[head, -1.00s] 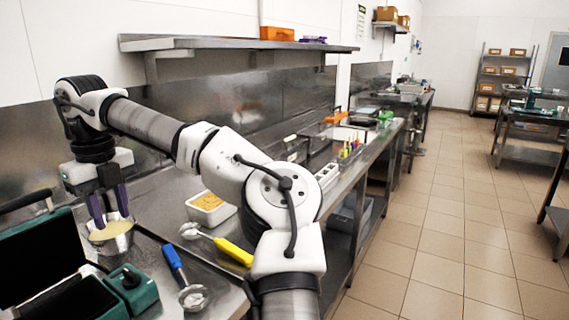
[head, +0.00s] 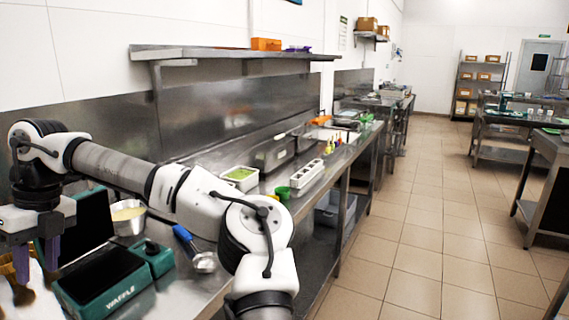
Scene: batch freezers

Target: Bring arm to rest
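My arm (head: 112,165) reaches from the bottom middle to the left side of the picture, over the steel counter. My gripper (head: 37,258) hangs at the far left with its purple fingers pointing down. The fingers are apart, with no held thing visible between them. Golden-brown things (head: 22,292) show below and behind the fingers, partly cut off by the picture's edge; I cannot tell whether the fingers touch them.
A green waffle maker (head: 105,285) stands open right of my gripper. A metal bowl (head: 128,224) with pale yellow content stands behind it. A blue-handled scoop (head: 186,240) lies nearby. A white tub (head: 242,184) stands farther back under the wall shelf (head: 230,53). The tiled floor (head: 410,230) at right is clear.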

